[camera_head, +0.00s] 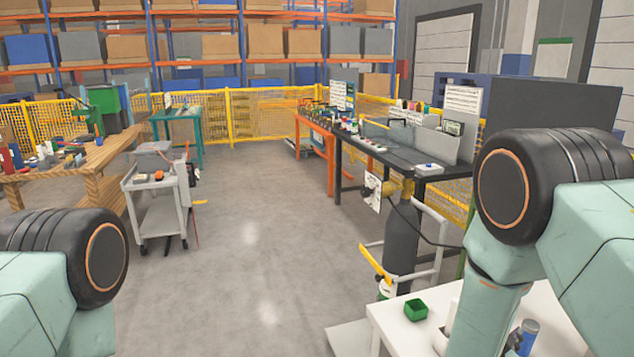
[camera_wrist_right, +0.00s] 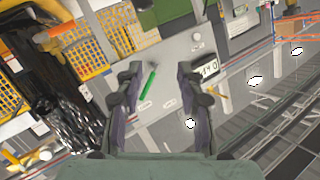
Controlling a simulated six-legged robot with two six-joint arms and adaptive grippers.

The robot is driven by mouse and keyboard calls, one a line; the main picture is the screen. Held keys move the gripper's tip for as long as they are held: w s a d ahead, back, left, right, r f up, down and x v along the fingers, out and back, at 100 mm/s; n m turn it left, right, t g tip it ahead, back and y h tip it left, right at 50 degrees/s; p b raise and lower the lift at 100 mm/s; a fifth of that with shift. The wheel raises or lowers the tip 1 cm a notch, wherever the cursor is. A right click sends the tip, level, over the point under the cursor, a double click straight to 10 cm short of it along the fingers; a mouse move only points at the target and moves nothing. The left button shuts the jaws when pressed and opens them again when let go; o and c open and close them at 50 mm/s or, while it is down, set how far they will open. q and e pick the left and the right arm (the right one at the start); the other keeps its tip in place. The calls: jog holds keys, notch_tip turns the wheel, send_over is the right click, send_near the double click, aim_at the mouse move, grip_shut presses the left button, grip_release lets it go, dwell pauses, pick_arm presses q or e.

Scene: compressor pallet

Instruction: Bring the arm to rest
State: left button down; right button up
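My right arm (camera_head: 500,270) comes in from the right in the head view and bends down over a white table at the lower right. My right gripper (camera_wrist_right: 158,85) shows in the wrist view with its two dark fingers apart and nothing held between them. Beyond the fingers is a grey panel (camera_wrist_right: 172,62) with a green stick-like item (camera_wrist_right: 149,80) and a small display (camera_wrist_right: 205,72). Only the upper part of my left arm (camera_head: 60,270) shows at the left edge of the head view. My left gripper is out of view.
A dark gas cylinder (camera_head: 401,240) stands beside a black workbench (camera_head: 385,152). A grey cart (camera_head: 160,212) and wooden bench (camera_head: 110,150) stand left. The middle floor (camera_head: 260,235) is clear.

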jog(key=s+a+f+n+g+y+b, duration=0.1)
jog(key=s+a+f+n+g+y, duration=0.1)
jog(key=s+a+f+n+y, duration=0.45)
jog(key=s+a+f+n+g+y+b, duration=0.15)
jog(key=s+f, duration=0.25)
jog(key=f, duration=0.6)
jog(key=s+a+f+n+g+y+b, duration=0.1)
jog(key=s+a+f+n+g+b, duration=0.1)
jog(key=s, duration=0.6)
jog(key=s+a+f+n+g+y+b, duration=0.1)
jog(key=s+f+n+g, duration=0.1)
jog(key=s+f, duration=0.3)
jog(key=s+a+f+n+g+y+b, duration=0.1)
jog(key=s+a+f+g+b, duration=0.1)
jog(key=s, duration=0.9)
notch_tip(320, 180, down, 2)
jog(key=shift+s+a+n+g+b, duration=0.3)
jog(key=shift+a+n+g, duration=0.1)
jog(key=shift+g, duration=0.15)
jog(key=shift+d, duration=0.15)
